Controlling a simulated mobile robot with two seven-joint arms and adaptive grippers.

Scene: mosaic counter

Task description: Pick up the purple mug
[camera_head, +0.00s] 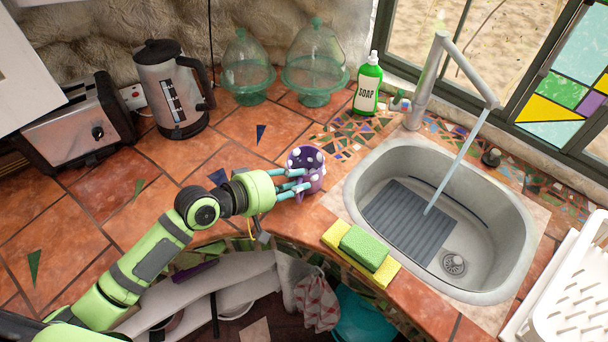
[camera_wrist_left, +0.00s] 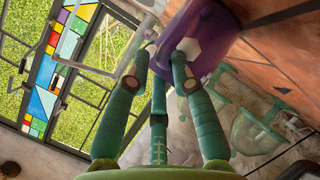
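The purple mug (camera_head: 308,158) has pale spots and stands on the terracotta-tiled counter, left of the sink. My left gripper (camera_head: 292,186) is at the mug's near left side, with its teal fingers against or very close to it. In the left wrist view, the mug (camera_wrist_left: 206,38) lies just beyond the tips of the three green fingers (camera_wrist_left: 160,55), mostly to the right. The fingers overlap its edge, and I cannot tell whether they grip it. My right gripper is not in view.
The sink (camera_head: 462,215) with running tap is right of the mug. A green sponge (camera_head: 364,247) on yellow ones lies at the counter's front edge. A soap bottle (camera_head: 368,85), glass domes (camera_head: 315,70), kettle (camera_head: 172,90) and toaster (camera_head: 80,125) stand behind. Tiles left of the mug are clear.

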